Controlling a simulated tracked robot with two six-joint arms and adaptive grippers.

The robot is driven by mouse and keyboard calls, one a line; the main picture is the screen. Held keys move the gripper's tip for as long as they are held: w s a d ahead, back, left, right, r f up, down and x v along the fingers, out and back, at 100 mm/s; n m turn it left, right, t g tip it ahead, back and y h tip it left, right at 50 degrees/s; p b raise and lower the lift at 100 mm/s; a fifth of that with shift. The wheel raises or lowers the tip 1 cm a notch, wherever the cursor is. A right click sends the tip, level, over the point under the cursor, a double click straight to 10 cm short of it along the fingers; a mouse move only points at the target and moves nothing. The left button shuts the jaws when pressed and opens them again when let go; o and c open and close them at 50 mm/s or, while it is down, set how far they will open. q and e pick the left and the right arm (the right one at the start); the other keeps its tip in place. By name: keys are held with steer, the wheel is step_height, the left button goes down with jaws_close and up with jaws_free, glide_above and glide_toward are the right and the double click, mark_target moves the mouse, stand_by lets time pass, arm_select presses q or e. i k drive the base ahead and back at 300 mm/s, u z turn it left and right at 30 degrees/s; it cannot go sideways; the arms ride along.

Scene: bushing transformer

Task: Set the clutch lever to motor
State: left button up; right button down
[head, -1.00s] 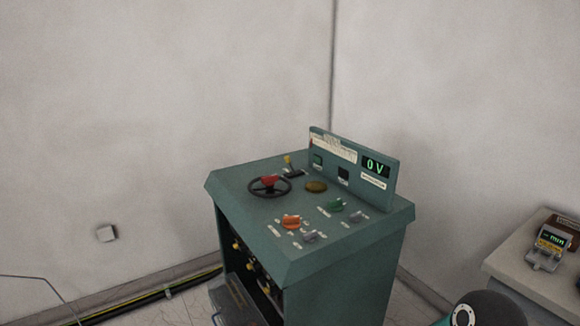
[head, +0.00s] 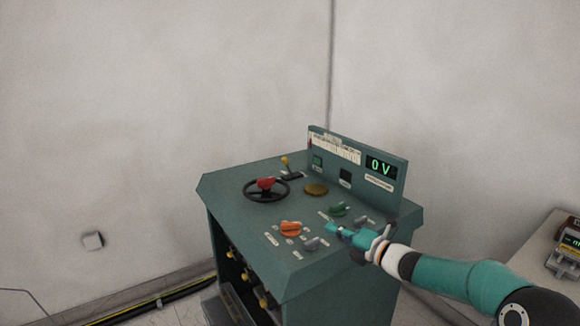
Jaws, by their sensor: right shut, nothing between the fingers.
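The teal control desk (head: 238,224) stands near the room corner. A small lever with a yellow knob (head: 285,161) rises from a dark slot at the back left of its top, behind a black handwheel (head: 251,194) with a red centre. I cannot read any label by the lever. My right gripper (head: 336,232) is shut and empty over the right front of the desk top, beside the grey and green knobs and well to the right of the lever. My left gripper is not in view.
An orange knob (head: 290,228), a grey knob (head: 311,244) and a green knob (head: 339,209) sit near my right gripper. An upright panel (head: 349,170) with a "0 V" display (head: 381,166) closes the back right. A side table (head: 534,262) holds a meter (head: 568,246).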

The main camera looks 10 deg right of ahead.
mark_target(285, 161)
steer(key=i, duration=1.2)
steer(key=u, duration=0.05)
